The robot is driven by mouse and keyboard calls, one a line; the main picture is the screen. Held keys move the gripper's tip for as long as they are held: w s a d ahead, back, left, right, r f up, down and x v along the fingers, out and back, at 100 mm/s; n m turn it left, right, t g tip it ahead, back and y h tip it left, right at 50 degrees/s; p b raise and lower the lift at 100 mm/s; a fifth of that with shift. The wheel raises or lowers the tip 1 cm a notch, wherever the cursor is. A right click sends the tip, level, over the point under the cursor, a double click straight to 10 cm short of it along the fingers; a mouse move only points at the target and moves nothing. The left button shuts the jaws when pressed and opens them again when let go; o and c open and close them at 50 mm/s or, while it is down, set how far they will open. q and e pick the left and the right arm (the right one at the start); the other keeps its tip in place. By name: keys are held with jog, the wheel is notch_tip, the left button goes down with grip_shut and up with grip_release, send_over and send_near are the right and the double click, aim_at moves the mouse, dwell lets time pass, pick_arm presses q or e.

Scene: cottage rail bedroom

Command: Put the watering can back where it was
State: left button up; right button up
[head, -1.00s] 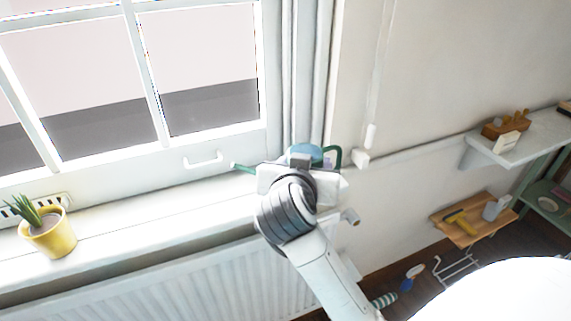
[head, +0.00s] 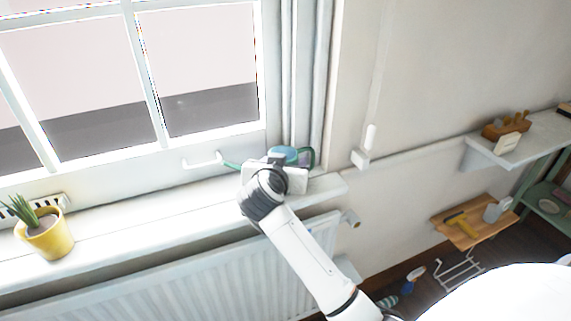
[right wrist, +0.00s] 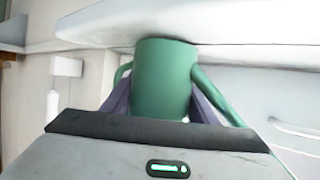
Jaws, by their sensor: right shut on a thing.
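The green watering can (head: 288,154) is at the right end of the white windowsill (head: 150,215), by the window's right edge. Its spout points left towards the window handle, and its handle is on the right. My right gripper (head: 278,168) is shut on the can and hides its near side. In the right wrist view the green body of the can (right wrist: 165,78) stands between the two dark fingers. One end of it is close against a white surface; I cannot tell if it touches. My left gripper is not in view.
A yellow pot with a spiky plant (head: 46,235) stands on the sill at the left. A white window handle (head: 203,161) juts out near the spout. A radiator (head: 190,280) is below the sill. Shelves with a wooden block (head: 505,125) and tools are at the right. The sill's middle is clear.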

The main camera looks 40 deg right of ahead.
jog(key=shift+w, duration=0.15)
jog(key=o, duration=1.4)
jog(key=shift+f, duration=0.15)
jog(key=shift+v, duration=3.85)
